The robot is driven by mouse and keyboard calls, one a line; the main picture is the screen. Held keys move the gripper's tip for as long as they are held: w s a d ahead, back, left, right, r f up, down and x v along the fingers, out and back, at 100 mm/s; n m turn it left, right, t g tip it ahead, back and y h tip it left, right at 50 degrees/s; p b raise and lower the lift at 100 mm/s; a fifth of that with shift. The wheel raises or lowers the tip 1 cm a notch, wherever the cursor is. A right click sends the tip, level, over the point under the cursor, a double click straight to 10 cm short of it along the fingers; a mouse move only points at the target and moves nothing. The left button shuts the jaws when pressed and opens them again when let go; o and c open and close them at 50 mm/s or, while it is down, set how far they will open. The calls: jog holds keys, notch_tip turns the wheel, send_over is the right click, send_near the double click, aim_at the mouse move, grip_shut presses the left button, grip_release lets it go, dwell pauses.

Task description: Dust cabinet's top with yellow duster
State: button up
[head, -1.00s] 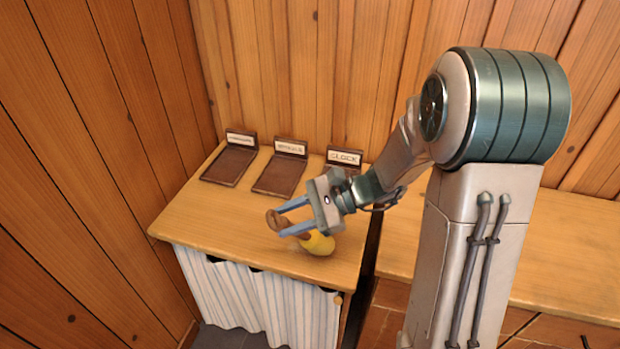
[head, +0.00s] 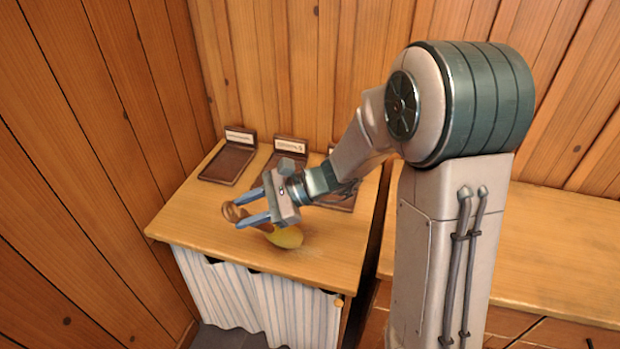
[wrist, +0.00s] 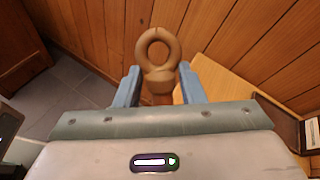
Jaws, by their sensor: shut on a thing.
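My gripper (head: 247,207) is shut on the brown, ring-ended handle of the yellow duster (head: 287,237). The duster's yellow head shows below and right of the fingers in the head view, low at the cabinet top; I cannot tell for sure whether it touches. In the wrist view the handle's ring (wrist: 158,47) stands up between the two blue fingers, and the yellow head is hidden. The cabinet's top (head: 195,215) is light wood, with a white striped curtain at its front. A faint pale patch (head: 312,253) lies on the top just right of the duster head.
Brown labelled trays stand along the back of the cabinet top: a left one (head: 228,163), a middle one (head: 285,150) and a right one partly behind my arm. A wooden counter (head: 560,245) stands to the right across a narrow gap. Plank walls close off the left and back.

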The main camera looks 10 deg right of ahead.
aim_at(228, 203)
jog(key=shift+w+a, duration=0.15)
jog(key=shift+a, duration=0.3)
notch_tip(228, 203, up, 4)
jog(key=shift+d+f+p, duration=0.1)
jog(key=shift+f+p, duration=0.1)
jog(key=shift+p, duration=0.85)
jog(key=shift+r+p, duration=0.6)
jog(key=shift+r, duration=0.1)
jog(key=shift+r+p, duration=1.2)
jog(key=shift+r, duration=0.45)
jog(key=r+b+v, duration=0.1)
jog(key=v, duration=1.1)
jog(key=shift+s+f+b, duration=0.15)
jog(key=shift+f+b, duration=1)
jog(key=shift+f, duration=0.05)
jog(key=shift+s+f+b, duration=0.2)
jog(key=shift+f+b, duration=0.9)
jog(key=shift+f, duration=0.1)
